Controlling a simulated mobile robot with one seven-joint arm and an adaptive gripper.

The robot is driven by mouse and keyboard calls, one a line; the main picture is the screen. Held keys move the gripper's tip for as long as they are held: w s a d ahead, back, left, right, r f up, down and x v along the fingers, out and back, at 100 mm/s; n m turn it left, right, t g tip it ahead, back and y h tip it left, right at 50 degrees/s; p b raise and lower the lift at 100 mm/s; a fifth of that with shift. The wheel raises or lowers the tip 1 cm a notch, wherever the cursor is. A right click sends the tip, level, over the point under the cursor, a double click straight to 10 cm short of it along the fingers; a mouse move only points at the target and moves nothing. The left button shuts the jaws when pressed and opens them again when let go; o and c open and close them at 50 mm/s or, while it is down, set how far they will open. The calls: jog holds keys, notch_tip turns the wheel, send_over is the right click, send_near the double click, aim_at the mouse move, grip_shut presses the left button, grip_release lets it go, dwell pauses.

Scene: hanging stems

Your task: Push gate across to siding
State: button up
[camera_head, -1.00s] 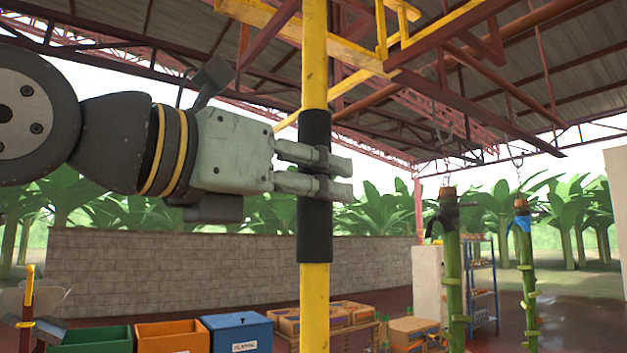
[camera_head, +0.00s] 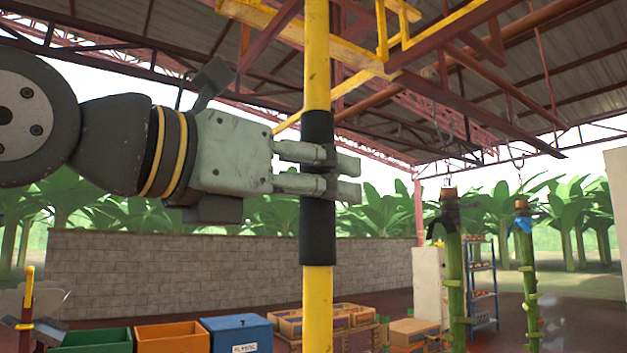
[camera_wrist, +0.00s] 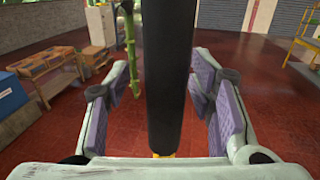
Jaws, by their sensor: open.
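The gate's yellow vertical bar (camera_head: 317,300) hangs down in front of me from the overhead yellow and red framework. It has a black grip sleeve (camera_head: 318,235) around its middle. My gripper (camera_head: 330,172) is at the sleeve's upper half, reaching in from the left. In the wrist view the sleeve (camera_wrist: 168,75) stands upright between my two open fingers, with a gap on both sides. The yellow overhead rail piece (camera_head: 345,50) joins the bar's top. I cannot tell where the siding branches off among the beams.
Two green stems (camera_head: 454,285) (camera_head: 528,280) hang from hooks at the right. Green, orange and blue bins (camera_head: 240,335) stand low at the left, with wooden crates (camera_head: 335,318) beside them. A block wall (camera_head: 180,270) is behind. Red floor (camera_wrist: 240,70) is open beyond the bar.

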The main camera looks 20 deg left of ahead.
jog(key=v, duration=1.2)
dwell(0.4)
